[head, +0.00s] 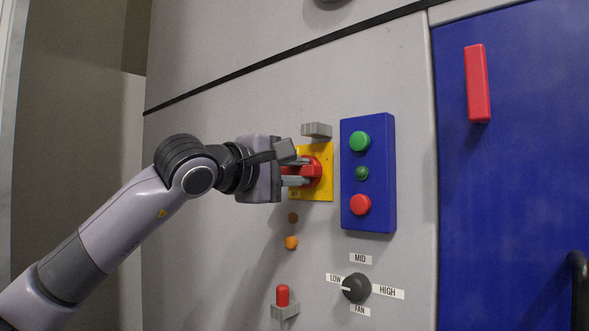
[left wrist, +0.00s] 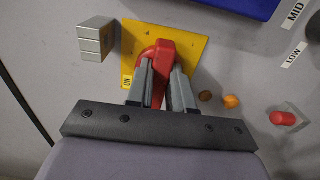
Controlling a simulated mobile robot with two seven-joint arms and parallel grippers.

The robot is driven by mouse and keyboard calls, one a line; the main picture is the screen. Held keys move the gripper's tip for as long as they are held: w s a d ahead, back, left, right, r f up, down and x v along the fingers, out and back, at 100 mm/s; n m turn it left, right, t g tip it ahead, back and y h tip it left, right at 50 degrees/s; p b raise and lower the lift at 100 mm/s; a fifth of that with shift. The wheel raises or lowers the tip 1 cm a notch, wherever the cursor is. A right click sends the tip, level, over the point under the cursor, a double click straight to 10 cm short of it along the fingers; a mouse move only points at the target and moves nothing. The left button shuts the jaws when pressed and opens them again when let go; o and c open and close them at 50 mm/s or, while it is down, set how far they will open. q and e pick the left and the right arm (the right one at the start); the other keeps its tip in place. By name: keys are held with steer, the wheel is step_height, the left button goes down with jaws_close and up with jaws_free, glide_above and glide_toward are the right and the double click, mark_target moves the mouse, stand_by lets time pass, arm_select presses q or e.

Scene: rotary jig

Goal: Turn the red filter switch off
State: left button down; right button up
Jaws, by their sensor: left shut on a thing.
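The red filter switch (head: 313,172) is a red rotary handle on a yellow plate (head: 326,150) on the grey panel. In the left wrist view the red handle (left wrist: 163,54) stands on the yellow plate (left wrist: 190,48), where an "ON" mark shows near its lower left corner. My left gripper (head: 298,172) comes in from the left and is shut on the handle. Its two fingers (left wrist: 160,85) lie on either side of the handle in the left wrist view. Part of the handle is hidden between the fingers. My right gripper is not in view.
A blue button box (head: 368,215) with green and red buttons is just right of the plate. A grey block (head: 317,130) sits above it. Below are orange knobs (head: 291,242), a red-tipped lever (head: 283,296) and a black fan dial (head: 356,288). A blue door (head: 510,180) is at right.

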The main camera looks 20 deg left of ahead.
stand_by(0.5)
arm_select(q)
steer(key=c, duration=1)
jaws_free()
steer(key=b+v, duration=0.1)
steer(key=v, duration=0.6)
steer(key=shift+s, duration=0.1)
